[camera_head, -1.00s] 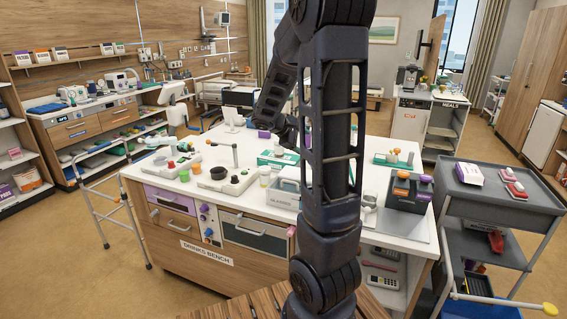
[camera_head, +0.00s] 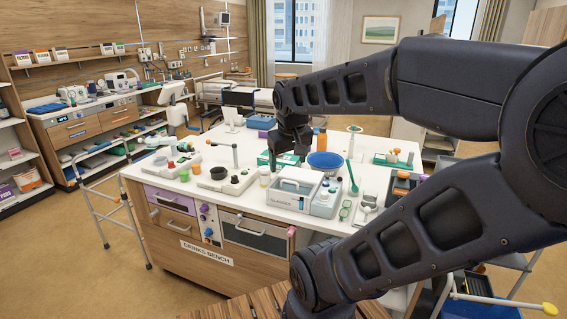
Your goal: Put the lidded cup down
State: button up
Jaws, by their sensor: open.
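My gripper (camera_head: 288,154) is over the drinks bench (camera_head: 150,178), pointing down, with its jaws open. I see nothing held between its fingers, though the dark arm end hides part of the space there. A small pale cup with a yellowish top (camera_head: 264,176) stands upright on the bench, in front and to the left of my gripper. It is too small to tell whether this is the lidded cup, and no other lidded cup shows clearly.
A grey caddy (camera_head: 296,190), a blue bowl (camera_head: 325,161) and an orange bottle (camera_head: 321,139) stand close to the gripper. My arm hides much of the right side.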

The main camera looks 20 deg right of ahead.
jog(key=shift+s+a+r+m+t+y, duration=0.15)
jog(key=shift+s+a+t+y, duration=0.1)
jog(key=shift+s+a, duration=0.35)
jog(key=shift+s+a+r+m+t+y, duration=0.15)
jog(key=shift+s+a+y, duration=0.1)
jog(key=shift+s+a, duration=0.3)
jog(key=shift+w+f, duration=0.1)
dwell(0.4)
